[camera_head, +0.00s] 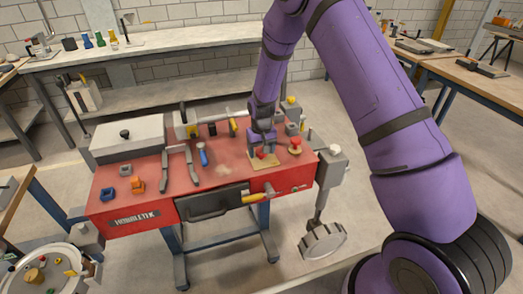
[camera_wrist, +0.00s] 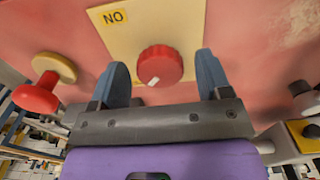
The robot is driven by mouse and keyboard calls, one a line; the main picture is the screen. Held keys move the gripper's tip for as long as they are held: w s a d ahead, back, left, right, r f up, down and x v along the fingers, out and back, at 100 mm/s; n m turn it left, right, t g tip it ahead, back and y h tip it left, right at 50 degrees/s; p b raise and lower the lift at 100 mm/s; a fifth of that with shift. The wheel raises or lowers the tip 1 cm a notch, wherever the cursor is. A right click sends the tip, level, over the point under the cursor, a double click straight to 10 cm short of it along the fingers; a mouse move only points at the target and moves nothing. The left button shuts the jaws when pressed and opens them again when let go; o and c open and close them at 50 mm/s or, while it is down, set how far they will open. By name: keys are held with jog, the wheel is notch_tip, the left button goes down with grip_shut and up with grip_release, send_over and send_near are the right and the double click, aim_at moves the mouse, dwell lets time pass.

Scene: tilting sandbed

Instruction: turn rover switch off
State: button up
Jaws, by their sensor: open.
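The rover switch is a round red knob (camera_wrist: 160,65) with a white mark near its lower left edge. In the head view the plate (camera_head: 262,161) lies on the red bench top, at the right part. My gripper (camera_wrist: 162,72) is open, with one blue-grey finger on each side of the knob and a gap to both. In the head view my gripper (camera_head: 262,142) is just above the plate and partly hides the knob.
A red-and-yellow knob (camera_head: 295,146) stands right of the plate; it shows at left in the wrist view (camera_wrist: 40,95). The red bench (camera_head: 225,172) also holds a blue-handled tool (camera_head: 203,155), grey tools and a grey box (camera_head: 127,138). A handwheel (camera_head: 323,240) hangs at its right.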

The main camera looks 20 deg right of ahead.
notch_tip(320, 180, up, 11)
jog(key=shift+f, duration=0.15)
dwell(0.4)
